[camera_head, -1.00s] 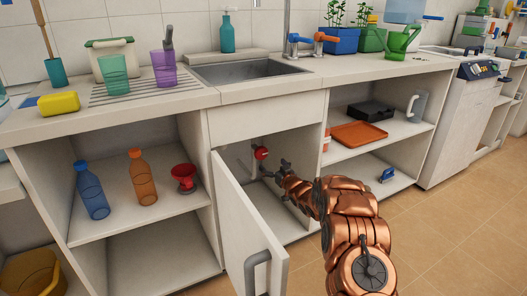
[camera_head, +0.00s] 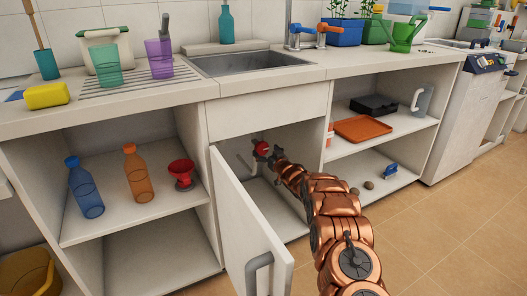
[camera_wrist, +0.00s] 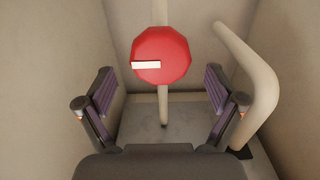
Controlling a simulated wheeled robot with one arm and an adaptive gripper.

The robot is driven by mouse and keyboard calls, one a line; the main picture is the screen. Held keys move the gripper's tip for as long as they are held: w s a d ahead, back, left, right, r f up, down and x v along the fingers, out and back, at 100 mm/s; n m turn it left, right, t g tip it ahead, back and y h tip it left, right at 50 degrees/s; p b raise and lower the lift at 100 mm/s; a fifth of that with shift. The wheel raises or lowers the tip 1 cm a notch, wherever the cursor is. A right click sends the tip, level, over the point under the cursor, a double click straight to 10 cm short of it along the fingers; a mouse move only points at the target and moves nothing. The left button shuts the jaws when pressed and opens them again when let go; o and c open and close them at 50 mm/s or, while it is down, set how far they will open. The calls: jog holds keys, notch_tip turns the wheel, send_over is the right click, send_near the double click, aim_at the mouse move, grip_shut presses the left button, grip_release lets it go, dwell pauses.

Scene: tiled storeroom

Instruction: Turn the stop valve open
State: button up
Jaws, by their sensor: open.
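The stop valve has a red round handle (camera_head: 261,148) inside the open cabinet under the sink. In the wrist view the red handle (camera_wrist: 161,55) faces me, with a white mark on its left part and a pale pipe below it. My gripper (camera_head: 272,157) reaches into the cabinet close to the handle, its fingers partly hidden in the head view. In the wrist view my gripper (camera_wrist: 160,106) is open, with one finger on each side and nothing between the tips. The handle lies ahead of the fingertips, apparently apart from them.
The cabinet door (camera_head: 247,225) stands open to the left of my arm. A bent pale pipe (camera_wrist: 262,85) runs close to the right finger. Cabinet walls close in on both sides. The right shelf holds an orange tray (camera_head: 361,129); the left shelf holds bottles and a red funnel (camera_head: 181,174).

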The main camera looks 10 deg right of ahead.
jog(key=shift+x, duration=1.1)
jog(key=shift+r, duration=0.1)
jog(key=c, duration=1.1)
